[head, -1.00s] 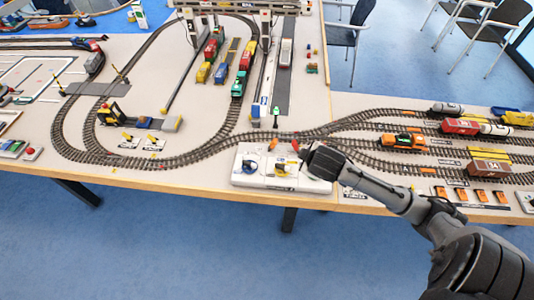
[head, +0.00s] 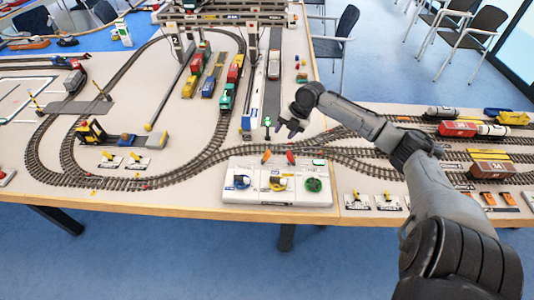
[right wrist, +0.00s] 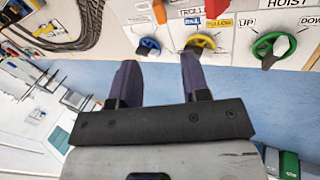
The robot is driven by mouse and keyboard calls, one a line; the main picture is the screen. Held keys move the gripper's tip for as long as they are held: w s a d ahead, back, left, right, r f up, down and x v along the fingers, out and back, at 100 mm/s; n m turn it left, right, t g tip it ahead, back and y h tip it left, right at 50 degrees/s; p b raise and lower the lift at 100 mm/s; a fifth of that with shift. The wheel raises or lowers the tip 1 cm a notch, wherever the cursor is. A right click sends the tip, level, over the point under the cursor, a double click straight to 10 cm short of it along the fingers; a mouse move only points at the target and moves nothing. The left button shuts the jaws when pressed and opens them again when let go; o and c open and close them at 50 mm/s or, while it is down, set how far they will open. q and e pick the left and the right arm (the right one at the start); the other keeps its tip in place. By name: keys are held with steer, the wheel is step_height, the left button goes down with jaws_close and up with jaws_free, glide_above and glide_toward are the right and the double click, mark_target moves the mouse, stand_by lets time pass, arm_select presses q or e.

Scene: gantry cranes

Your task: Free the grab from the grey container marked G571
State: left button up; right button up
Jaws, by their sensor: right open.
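A white control panel (head: 298,199) lies at the table's front edge. It carries a blue wheel (head: 242,182), a yellow wheel (head: 278,184) and a green wheel (head: 313,185). In the right wrist view the green wheel (right wrist: 272,46) is by the words HOIST, UP and DOWN, and the yellow wheel (right wrist: 200,42) is below TROLLEY. My right gripper (head: 287,127) is open and empty, above the table behind the panel. Its two fingers (right wrist: 160,75) are apart. A gantry crane (head: 225,17) spans the tracks at the back. I cannot make out the grab or the G571 marking. My left gripper is out of view.
Coloured wagons (head: 228,95) stand on tracks below the crane. A grey road strip (head: 272,70) runs beside them. Curved track (head: 150,183) passes behind the panel. More trains (head: 458,129) stand at the right. Small orange levers stand at the panel's back edge.

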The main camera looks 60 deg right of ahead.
mark_target(269, 152)
steer(key=shift+n, duration=0.9)
steer(key=b+x, duration=0.2)
steer(key=x, duration=1)
steer(key=shift+f, duration=0.1)
steer(key=shift+b+x, duration=0.3)
steer(key=shift+x, duration=0.5)
steer(key=shift+w+d, duration=0.1)
jaws_close()
